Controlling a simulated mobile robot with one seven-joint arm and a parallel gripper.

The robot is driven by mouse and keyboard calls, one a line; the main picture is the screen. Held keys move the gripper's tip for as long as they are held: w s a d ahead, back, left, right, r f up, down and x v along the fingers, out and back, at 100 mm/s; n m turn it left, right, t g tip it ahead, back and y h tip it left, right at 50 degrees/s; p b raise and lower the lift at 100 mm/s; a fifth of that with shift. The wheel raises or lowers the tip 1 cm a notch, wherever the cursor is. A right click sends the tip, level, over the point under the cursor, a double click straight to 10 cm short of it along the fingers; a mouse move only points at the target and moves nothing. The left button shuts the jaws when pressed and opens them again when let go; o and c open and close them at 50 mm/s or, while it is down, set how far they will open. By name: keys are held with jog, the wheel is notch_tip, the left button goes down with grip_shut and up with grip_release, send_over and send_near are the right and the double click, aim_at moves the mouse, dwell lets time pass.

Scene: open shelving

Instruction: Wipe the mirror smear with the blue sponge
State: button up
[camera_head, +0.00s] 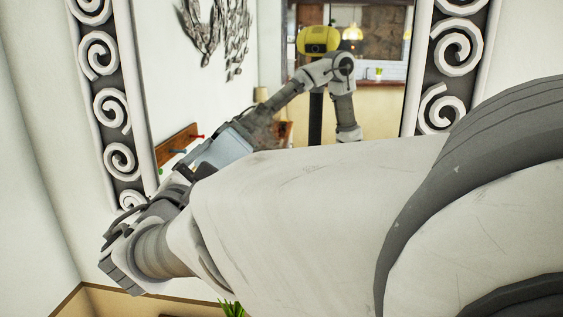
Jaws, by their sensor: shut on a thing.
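The mirror (172,82) fills the back, in a dark frame with white scrolls. My arm reaches across the front from the right and bends at the lower left toward the glass. My gripper (190,178) is by the lower left of the mirror, partly hidden behind my arm, and is shut on the blue sponge. A pale blue patch (218,153) beside it looks like the sponge, but I cannot tell it surely from the reflection. A dull brownish patch (262,127) on the glass looks like the smear, just up and right of the pale blue patch.
The scroll frame stands at the left (118,112) and right (450,60) of the glass. The mirror reflects my yellow head and arm, a wall ornament and a kitchen. A green plant (232,308) shows at the bottom edge, below my arm. Bare wall lies at the left.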

aim_at(289, 123)
jog(key=shift+w, duration=0.1)
